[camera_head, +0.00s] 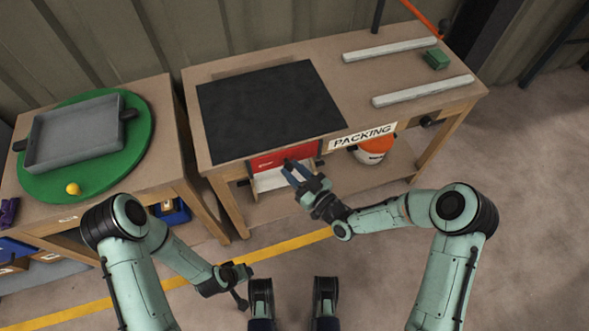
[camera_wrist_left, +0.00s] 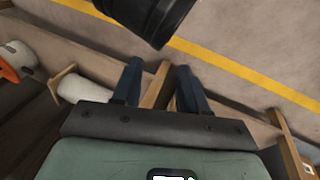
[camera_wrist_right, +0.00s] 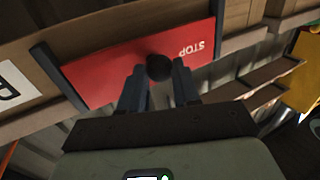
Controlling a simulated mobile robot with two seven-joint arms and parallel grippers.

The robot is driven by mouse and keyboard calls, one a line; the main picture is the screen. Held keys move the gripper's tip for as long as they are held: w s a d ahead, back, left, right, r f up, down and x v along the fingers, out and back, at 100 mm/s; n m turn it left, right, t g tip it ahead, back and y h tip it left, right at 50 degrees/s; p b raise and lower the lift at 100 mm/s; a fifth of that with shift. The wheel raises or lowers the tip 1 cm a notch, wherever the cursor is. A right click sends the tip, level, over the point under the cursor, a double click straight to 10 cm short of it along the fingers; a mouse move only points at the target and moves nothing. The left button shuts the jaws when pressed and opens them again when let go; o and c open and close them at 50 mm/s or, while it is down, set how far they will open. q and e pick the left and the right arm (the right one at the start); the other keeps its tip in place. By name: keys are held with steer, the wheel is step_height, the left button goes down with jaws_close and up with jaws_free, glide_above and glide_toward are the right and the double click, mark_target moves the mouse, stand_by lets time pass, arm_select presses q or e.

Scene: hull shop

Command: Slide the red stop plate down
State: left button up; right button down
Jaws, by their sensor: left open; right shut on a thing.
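The red stop plate (camera_head: 283,158) sits between two dark side rails on the front of the packing table, below the black mat. In the right wrist view the red plate (camera_wrist_right: 110,75) shows the word STOP and a round black knob (camera_wrist_right: 159,67). My right gripper (camera_head: 292,168) is at the plate, and its fingers (camera_wrist_right: 159,85) are shut on the knob. My left gripper (camera_head: 241,283) hangs low and away from the table; its fingers are open and empty in the left wrist view (camera_wrist_left: 158,80).
The packing table (camera_head: 350,105) carries a black mat (camera_head: 270,108), two pale bars and a green block (camera_head: 436,59). An orange and white bucket (camera_head: 374,150) stands beneath it. At left, another table holds a green disc (camera_head: 140,150) with a grey tray (camera_head: 75,134) and a yellow ball (camera_head: 73,189).

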steer(key=shift+s+f+g, duration=0.15)
steer(key=shift+f+g, duration=0.15)
steer(key=shift+f, duration=0.05)
steer(key=c, duration=0.8)
jaws_free()
steer(key=shift+c, duration=0.2)
steer(key=shift+r, duration=0.1)
arm_select(q)
steer(key=shift+s+d+r+g+p, duration=0.2)
steer(key=shift+s+d+r+p, duration=0.2)
steer(key=shift+s, duration=0.25)
steer(key=shift+s+d+r+g+p, duration=0.25)
steer(key=shift+s+r+p, duration=0.15)
steer(key=shift+s+r, duration=0.15)
arm_select(e)
steer(key=v, duration=1.3)
steer(key=shift+s, duration=0.1)
